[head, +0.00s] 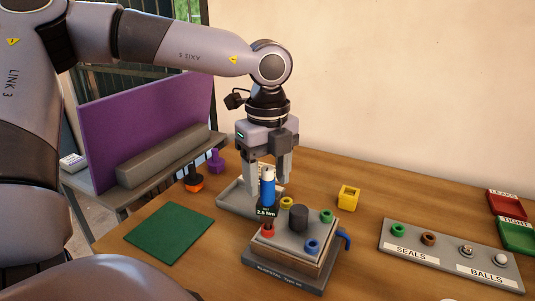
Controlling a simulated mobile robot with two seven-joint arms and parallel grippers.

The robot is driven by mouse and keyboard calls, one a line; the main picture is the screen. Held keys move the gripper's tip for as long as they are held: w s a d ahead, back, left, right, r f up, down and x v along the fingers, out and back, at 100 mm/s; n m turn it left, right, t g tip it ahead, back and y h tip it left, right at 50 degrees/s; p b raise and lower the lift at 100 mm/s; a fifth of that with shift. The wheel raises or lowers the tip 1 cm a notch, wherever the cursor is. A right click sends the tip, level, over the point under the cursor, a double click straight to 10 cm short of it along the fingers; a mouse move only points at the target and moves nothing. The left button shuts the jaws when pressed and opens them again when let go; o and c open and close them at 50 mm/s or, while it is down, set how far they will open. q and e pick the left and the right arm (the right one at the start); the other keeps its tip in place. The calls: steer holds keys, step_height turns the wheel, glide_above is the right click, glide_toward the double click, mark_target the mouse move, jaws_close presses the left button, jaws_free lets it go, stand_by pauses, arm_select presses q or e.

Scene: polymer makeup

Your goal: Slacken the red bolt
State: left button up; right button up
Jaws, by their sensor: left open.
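The red bolt (267,233) sits at the front left corner of the grey-topped block fixture (284,262). A torque driver (268,188) with a blue handle and a dark body marked "2.5 Nm" stands upright over the red bolt; its lower end hides part of the bolt. My left gripper (268,172) points down at the driver's upper end. Its fingers are open, one on each side of the handle in this view. I cannot tell whether they touch it or how far behind it they are. My right gripper is not in view.
The fixture also carries yellow, green and blue bolts, a dark cylinder (299,218) and a blue side lever (345,240). A grey tray (235,197) lies behind. A labelled seals-and-balls rack (450,265) stands right, a green mat (168,232) left, a yellow block (348,197) behind.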

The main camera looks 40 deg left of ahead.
arm_select(q)
steer(key=shift+f, duration=1.15)
jaws_close()
steer(key=shift+r, duration=0.1)
steer(key=shift+r, duration=0.6)
steer(key=shift+r+p, duration=0.85)
steer(key=shift+r, duration=0.55)
